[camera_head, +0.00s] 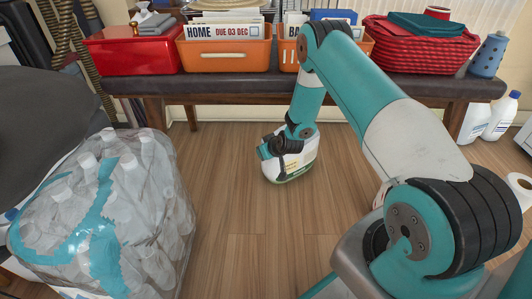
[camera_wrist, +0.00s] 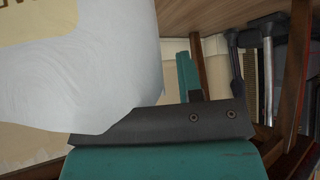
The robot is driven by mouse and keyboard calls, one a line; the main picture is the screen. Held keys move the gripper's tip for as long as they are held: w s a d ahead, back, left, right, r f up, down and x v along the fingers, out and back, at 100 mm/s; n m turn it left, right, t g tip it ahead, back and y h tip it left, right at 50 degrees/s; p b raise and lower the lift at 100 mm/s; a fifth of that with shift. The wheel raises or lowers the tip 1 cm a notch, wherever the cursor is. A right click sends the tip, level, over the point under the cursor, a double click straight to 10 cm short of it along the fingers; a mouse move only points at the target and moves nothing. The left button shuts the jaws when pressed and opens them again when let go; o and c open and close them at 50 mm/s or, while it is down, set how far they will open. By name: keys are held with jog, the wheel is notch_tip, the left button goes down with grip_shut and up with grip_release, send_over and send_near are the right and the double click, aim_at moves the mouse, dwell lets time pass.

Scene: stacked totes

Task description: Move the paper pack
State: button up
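A white pack with a green lower edge and a pale label (camera_head: 297,162), which I take for the paper pack, is in front of the bench in the head view. My gripper (camera_head: 273,150) is at its upper left side, overlapping it. In the wrist view the white wrapped pack (camera_wrist: 85,75) fills the upper left, very close. Its crumpled edge overlaps the dark plate of my gripper (camera_wrist: 165,125). The pack hides much of the space around the fingers, so I cannot tell whether they are closed on it. Whether the pack touches the floor is unclear.
A dark bench (camera_head: 235,84) runs across the back with a red bin (camera_head: 135,55), orange bins (camera_head: 225,56) and a red basket (camera_head: 420,48). Wrapped bottles (camera_head: 110,220) stand at left. White bottles (camera_head: 490,118) and a paper roll (camera_head: 520,185) are at right. Wooden floor (camera_head: 245,240) lies clear between.

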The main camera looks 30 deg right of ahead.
grip_shut()
jog(key=shift+s+d, duration=0.1)
jog(key=shift+d, duration=0.05)
jog(key=shift+s+d, duration=0.45)
jog(key=shift+s, duration=0.25)
grip_release()
jog(key=shift+d, duration=0.15)
